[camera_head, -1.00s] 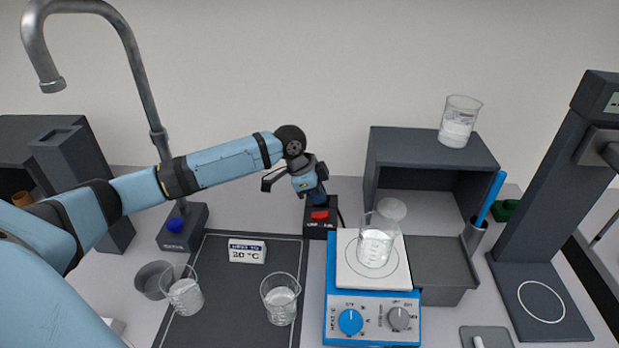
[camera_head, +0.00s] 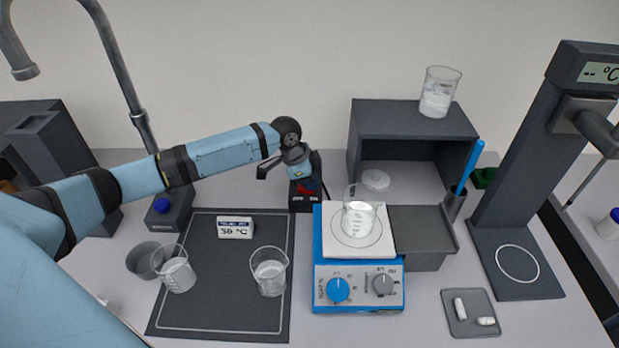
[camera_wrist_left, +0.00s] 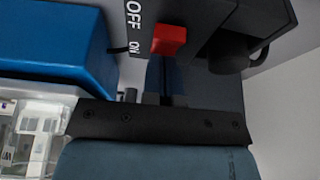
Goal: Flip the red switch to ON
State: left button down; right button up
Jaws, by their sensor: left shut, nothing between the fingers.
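The red switch (camera_head: 305,190) sits on a small black box (camera_head: 303,206) behind the hot plate, partly hidden by my left gripper in the head view. In the left wrist view the red switch (camera_wrist_left: 168,39) stands out from the dark box, beside white OFF and ON labels (camera_wrist_left: 133,30). I cannot tell for certain which way it is set. My left gripper (camera_head: 307,183) is shut and empty, right over the switch. Its fingers (camera_wrist_left: 167,80) also show in the left wrist view, just below the switch; I cannot tell whether they touch it. My right gripper is not in view.
The blue hot plate (camera_head: 317,262) with a beaker (camera_head: 358,212) stands right in front of the switch box. A dark shelf (camera_head: 415,120) is to the right.

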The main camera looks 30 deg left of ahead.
pick_arm(q)
jog(key=shift+s+a, duration=0.1)
jog(key=shift+a, duration=0.05)
jog(key=shift+s+a+r+p, duration=0.15)
jog(key=shift+a+p, duration=0.15)
jog(key=shift+p, duration=0.25)
jog(key=shift+s+a, duration=0.2)
jog(key=shift+a, duration=0.05)
jog(key=v, duration=1.3)
jog(key=shift+r+b, duration=0.4)
jog(key=shift+b, duration=0.05)
jog(key=shift+a, duration=0.1)
jog(key=p, duration=0.9)
jog(key=shift+f+h, duration=0.1)
jog(key=shift+h, duration=0.2)
